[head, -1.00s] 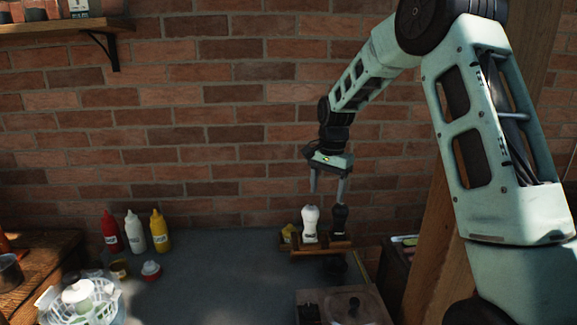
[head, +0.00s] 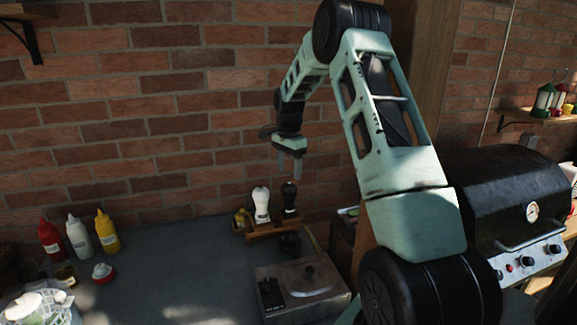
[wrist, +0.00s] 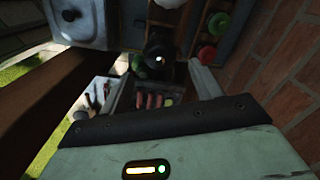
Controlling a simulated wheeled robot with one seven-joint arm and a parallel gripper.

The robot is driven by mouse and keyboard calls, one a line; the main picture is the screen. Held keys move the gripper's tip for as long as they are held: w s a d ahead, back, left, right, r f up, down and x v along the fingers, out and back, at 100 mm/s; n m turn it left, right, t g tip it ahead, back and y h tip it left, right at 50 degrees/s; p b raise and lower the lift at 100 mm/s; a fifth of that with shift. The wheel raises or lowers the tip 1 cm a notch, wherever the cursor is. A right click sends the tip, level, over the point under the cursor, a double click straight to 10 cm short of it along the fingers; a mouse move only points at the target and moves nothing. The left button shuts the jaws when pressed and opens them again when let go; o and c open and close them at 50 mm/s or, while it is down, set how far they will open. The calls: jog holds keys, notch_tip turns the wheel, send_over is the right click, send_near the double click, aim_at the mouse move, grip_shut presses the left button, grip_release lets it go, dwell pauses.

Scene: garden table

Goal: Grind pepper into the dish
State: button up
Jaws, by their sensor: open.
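A black mill (head: 289,197) stands upright at the right end of a wooden rack (head: 262,232), beside a white mill (head: 261,204); I take the black one as the pepper mill. My gripper (head: 291,179) hangs open and empty just above the black mill, fingers down. In the wrist view, the dark mill top (wrist: 158,55) shows between and slightly beyond my open fingers (wrist: 163,82).
A grey metal box (head: 303,288) with a lid stands in front of the rack. Red (head: 52,240), white (head: 78,238) and yellow (head: 106,233) bottles stand at left. A black grill (head: 505,200) is at right. The middle-left tabletop is mostly bare.

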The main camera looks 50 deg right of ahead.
aim_at(289, 184)
jog(key=shift+f+b, duration=1.75)
jog(key=shift+f, duration=1.55)
